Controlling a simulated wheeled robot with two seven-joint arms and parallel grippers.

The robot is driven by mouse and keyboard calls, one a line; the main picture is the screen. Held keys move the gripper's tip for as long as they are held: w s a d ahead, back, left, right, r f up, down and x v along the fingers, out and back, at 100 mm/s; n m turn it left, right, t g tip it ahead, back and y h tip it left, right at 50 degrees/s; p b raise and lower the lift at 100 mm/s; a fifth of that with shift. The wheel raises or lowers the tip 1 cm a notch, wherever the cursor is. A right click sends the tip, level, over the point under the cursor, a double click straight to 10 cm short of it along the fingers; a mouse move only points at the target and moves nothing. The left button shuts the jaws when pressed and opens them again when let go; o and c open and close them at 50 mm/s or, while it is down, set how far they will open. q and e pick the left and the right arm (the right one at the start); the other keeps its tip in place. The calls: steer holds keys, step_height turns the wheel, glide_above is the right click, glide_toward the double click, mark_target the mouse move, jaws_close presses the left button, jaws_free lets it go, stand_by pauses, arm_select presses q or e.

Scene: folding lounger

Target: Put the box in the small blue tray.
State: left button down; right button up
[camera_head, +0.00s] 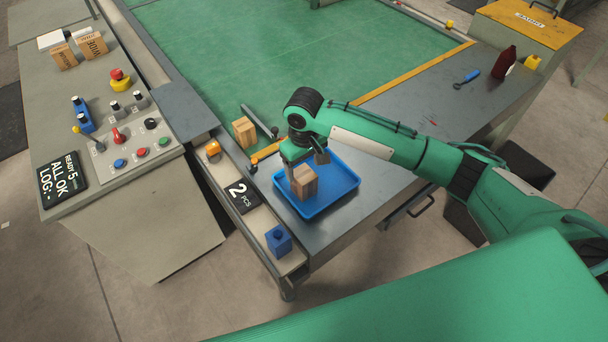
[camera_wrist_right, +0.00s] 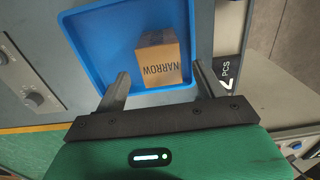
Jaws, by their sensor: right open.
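A brown cardboard box (camera_head: 305,184) sits inside the small blue tray (camera_head: 345,192), towards the tray's left side. In the right wrist view the box (camera_wrist_right: 160,60) shows the word NARROW, and the tray (camera_wrist_right: 88,62) floor and rim show around it. My right gripper (camera_head: 304,165) is just above the box in the head view, with its arm coming in from the right. In the wrist view its two fingers (camera_wrist_right: 161,82) are spread wide, one on each side of the box's near end, with gaps between. My left gripper is not in view.
Another cardboard box (camera_head: 244,131) stands beyond the tray. A blue block (camera_head: 279,241) and a "2 PCS" sign (camera_head: 241,195) are on the rail at left. A red bottle (camera_head: 504,63) and a blue-handled tool (camera_head: 467,78) lie far right. The bench right of the tray is clear.

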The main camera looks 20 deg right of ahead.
step_height(320, 180, up, 8)
steer(key=shift+f+b, duration=0.2)
steer(key=shift+b, duration=0.25)
